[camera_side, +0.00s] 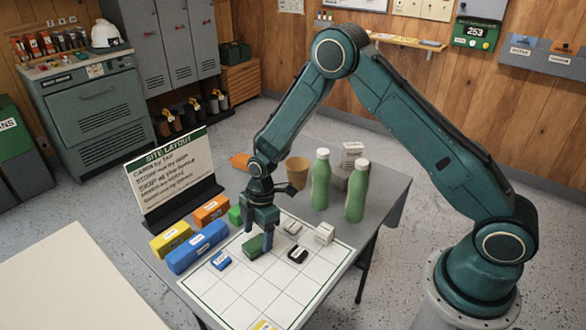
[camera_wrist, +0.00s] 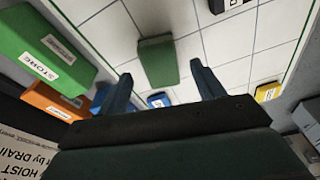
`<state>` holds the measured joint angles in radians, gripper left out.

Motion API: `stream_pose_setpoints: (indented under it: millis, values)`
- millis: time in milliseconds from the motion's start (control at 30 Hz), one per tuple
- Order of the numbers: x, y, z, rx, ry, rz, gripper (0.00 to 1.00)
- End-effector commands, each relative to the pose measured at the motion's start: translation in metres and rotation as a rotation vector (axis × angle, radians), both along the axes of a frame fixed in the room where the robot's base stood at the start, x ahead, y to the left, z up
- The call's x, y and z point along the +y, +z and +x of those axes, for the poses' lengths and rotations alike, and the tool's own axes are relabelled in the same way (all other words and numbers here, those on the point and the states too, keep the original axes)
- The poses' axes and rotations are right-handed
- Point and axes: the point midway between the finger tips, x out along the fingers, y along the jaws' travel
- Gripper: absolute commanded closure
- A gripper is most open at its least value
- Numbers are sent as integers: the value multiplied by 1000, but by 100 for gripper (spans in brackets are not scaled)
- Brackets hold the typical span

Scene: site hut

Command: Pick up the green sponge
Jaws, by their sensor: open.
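The green sponge (camera_side: 252,247) is a plain dark green block lying on the white gridded sheet (camera_side: 238,308) on the table. In the wrist view the sponge (camera_wrist: 158,64) lies just past my fingertips, roughly centred between them. My gripper (camera_side: 260,243) points down over the sheet with its fingers close beside the sponge in the side view, covering part of it. In the wrist view my gripper (camera_wrist: 163,90) is open with nothing between the fingers. I cannot tell the exact height of the fingertips above the sheet.
A labelled green box (camera_wrist: 40,58), an orange box (camera_side: 211,210), a blue box (camera_side: 197,247) and a yellow box (camera_side: 171,238) line the left side. Small blue (camera_side: 221,260), black (camera_side: 297,254) and white (camera_side: 324,233) items are near. Two green bottles (camera_side: 320,180) (camera_side: 357,192) stand behind.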

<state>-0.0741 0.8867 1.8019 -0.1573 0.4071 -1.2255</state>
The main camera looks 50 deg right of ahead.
Motion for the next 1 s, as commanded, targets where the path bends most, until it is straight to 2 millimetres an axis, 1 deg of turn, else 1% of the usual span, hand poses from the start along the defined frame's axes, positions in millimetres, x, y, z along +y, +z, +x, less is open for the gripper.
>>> stream_pose_setpoints:
  millis: [33,100,300,833,967,1000]
  values:
    - [1,-7,-2,2,0,-1,33]
    - [2,-15,-1,3,-1,0,33]
    - [4,-27,-1,2,-1,0,33]
    - [4,-28,0,1,-1,1,33]
    - [4,-28,0,1,-1,1,58]
    - [4,-28,0,1,-1,1,66]
